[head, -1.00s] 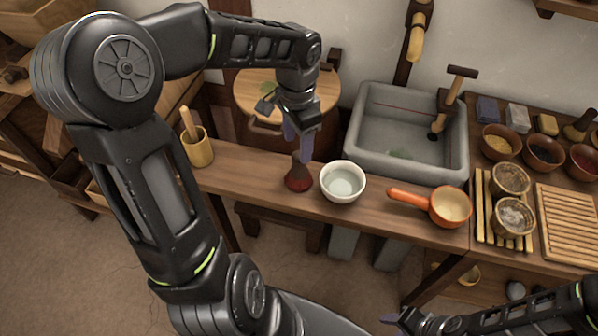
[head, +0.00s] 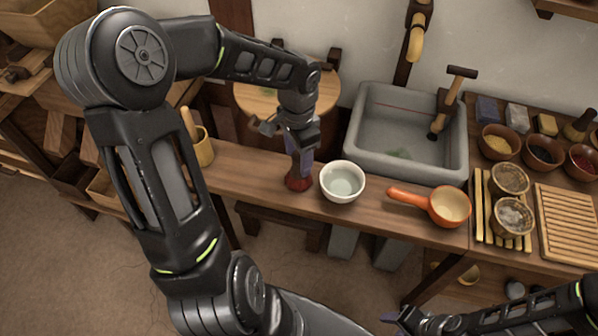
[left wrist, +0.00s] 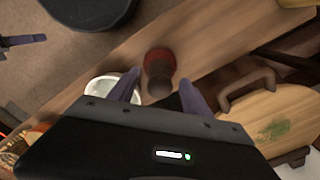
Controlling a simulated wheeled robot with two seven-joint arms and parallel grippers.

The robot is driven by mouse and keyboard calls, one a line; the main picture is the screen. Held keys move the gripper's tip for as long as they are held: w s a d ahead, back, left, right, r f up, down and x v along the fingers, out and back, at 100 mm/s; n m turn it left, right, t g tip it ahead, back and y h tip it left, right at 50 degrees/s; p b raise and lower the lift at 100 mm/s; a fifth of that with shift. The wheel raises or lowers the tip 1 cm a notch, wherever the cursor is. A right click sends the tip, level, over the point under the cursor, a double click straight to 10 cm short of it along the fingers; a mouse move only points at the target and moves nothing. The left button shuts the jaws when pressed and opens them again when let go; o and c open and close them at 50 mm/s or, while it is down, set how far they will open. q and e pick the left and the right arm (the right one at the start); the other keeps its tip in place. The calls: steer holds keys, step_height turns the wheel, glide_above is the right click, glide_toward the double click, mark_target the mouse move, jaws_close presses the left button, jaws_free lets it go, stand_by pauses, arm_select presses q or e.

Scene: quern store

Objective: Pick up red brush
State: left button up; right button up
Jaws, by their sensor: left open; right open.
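The red brush (head: 297,182) stands upright on the wooden counter, left of a white bowl. In the head view its upper part is hidden behind my left gripper (head: 300,163). In the left wrist view the brush (left wrist: 159,65) shows its dark handle end and red lower part, in front of and between the fingertips. My left gripper (left wrist: 165,88) is open, its two purple fingers apart on either side of the handle. My right gripper (head: 392,318) is open and empty at the bottom of the head view, away from the counter.
The white bowl (head: 342,182) stands close to the right of the brush. An orange-handled pan (head: 449,206) lies further right. A wooden cup (head: 203,150) stands to the left, and a stone sink (head: 400,168) is behind. Counter between cup and brush is clear.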

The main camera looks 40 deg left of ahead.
arm_select(q)
steer(key=shift+c, duration=0.3)
jaws_close()
stand_by(0.5)
stand_by(0.3)
